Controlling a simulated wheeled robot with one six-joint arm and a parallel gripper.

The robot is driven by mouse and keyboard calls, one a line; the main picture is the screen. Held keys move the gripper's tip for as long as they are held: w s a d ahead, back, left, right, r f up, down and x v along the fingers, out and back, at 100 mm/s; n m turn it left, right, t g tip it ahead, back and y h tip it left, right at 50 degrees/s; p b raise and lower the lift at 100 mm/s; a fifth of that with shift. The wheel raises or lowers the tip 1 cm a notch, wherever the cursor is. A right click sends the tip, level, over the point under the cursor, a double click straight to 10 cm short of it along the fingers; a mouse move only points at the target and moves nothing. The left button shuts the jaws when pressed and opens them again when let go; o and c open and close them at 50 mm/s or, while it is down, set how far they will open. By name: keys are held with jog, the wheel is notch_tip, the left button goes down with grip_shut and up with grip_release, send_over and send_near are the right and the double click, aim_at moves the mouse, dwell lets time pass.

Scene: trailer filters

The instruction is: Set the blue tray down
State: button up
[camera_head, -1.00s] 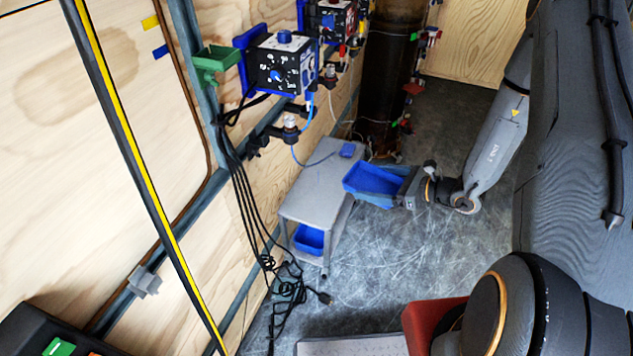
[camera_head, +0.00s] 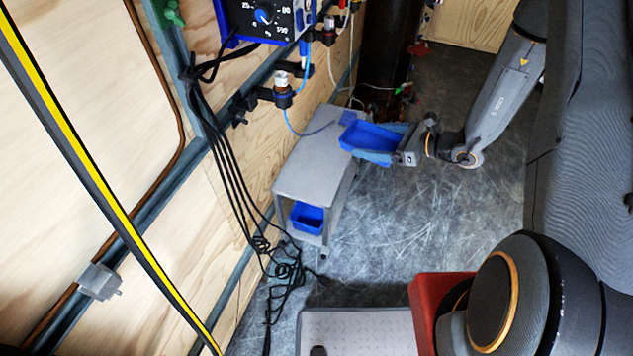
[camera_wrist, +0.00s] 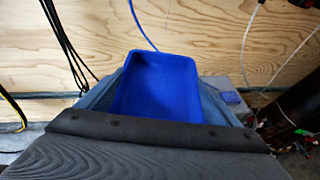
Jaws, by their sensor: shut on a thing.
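The blue tray (camera_head: 369,139) is held by my gripper (camera_head: 390,147), which is shut on its right side. In the head view the tray looks tilted and overlaps the right edge of the small grey cart's top (camera_head: 310,165). I cannot tell whether it touches the cart. The wrist view shows the empty inside of the tray (camera_wrist: 157,88) between the two fingers of my gripper (camera_wrist: 158,95). Part of the tray's near end is hidden there by my own wrist.
A second blue tray (camera_head: 307,217) sits on the cart's lower shelf. A small blue object (camera_head: 347,117) lies at the cart top's far end. Black cables (camera_head: 225,170) hang left of the cart. A dark cylinder (camera_head: 385,60) stands behind. The cart top's left part is clear.

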jog(key=n+g+y+b, duration=0.1)
jog(key=n+g+b, duration=0.1)
jog(key=b, duration=2.4)
send_over(316, 175)
jog(key=d, duration=0.1)
notch_tip(316, 175, down, 15)
jog(key=f+b, duration=0.1)
jog(key=f, duration=0.2)
jog(key=f+b, duration=0.1)
jog(key=f, duration=0.2)
jog(key=a+f+b, duration=0.1)
jog(key=f, duration=0.3)
jog(key=shift+s+b, duration=0.1)
jog(key=shift+b, duration=0.3)
jog(key=shift+f, duration=0.15)
jog(key=o, duration=0.7)
jog(key=shift+f, duration=0.1)
jog(key=o, duration=0.3)
jog(key=shift+o, duration=0.2)
